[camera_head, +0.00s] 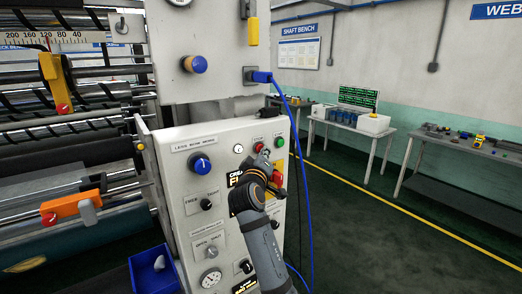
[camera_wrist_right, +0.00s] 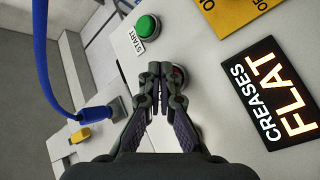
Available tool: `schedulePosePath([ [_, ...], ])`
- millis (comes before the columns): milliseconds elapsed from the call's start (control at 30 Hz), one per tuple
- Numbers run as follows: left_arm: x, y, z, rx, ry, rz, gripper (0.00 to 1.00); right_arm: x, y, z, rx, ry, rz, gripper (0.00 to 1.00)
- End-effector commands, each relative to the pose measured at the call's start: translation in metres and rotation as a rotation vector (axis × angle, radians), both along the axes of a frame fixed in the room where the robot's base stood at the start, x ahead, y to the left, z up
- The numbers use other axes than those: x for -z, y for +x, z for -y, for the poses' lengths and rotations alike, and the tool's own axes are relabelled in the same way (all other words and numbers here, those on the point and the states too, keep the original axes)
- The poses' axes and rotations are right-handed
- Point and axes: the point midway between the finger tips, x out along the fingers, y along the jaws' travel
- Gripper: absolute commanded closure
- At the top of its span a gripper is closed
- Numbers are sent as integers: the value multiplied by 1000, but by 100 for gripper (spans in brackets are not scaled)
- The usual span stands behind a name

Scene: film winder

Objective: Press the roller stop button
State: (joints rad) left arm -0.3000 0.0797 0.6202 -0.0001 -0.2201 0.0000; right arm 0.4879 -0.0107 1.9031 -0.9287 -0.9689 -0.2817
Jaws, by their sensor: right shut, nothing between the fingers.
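The control panel (camera_head: 185,180) fills the middle of the head view. A red button (camera_head: 258,147) sits on its upper right, left of a green button (camera_head: 279,142). My right gripper (camera_head: 263,155) is shut and empty, with its tips in front of the panel close to the red button. The green button (camera_wrist_right: 147,26) has a START label. The red button's own label is hidden. My left gripper is not in view.
A red knob on a yellow plate (camera_wrist_right: 235,10) and a CREASES FLAT sign (camera_wrist_right: 268,95) are near the gripper. A blue cable (camera_head: 300,130) hangs right of the panel. Rollers (camera_head: 80,125) stand at left, and a blue bin (camera_head: 153,272) sits below.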

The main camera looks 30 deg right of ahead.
Motion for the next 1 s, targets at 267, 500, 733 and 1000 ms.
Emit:
schedulePosePath([
  [267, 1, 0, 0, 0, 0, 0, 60, 0, 4, 0, 0, 0, 0, 100],
  [500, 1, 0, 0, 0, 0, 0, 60, 0, 6, -1, 0, 0, 2, 100],
  [733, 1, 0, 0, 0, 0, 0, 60, 0, 8, -1, -1, 0, 0, 100],
  [1000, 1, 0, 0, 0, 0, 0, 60, 0, 6, -1, -1, 0, 0, 100],
])
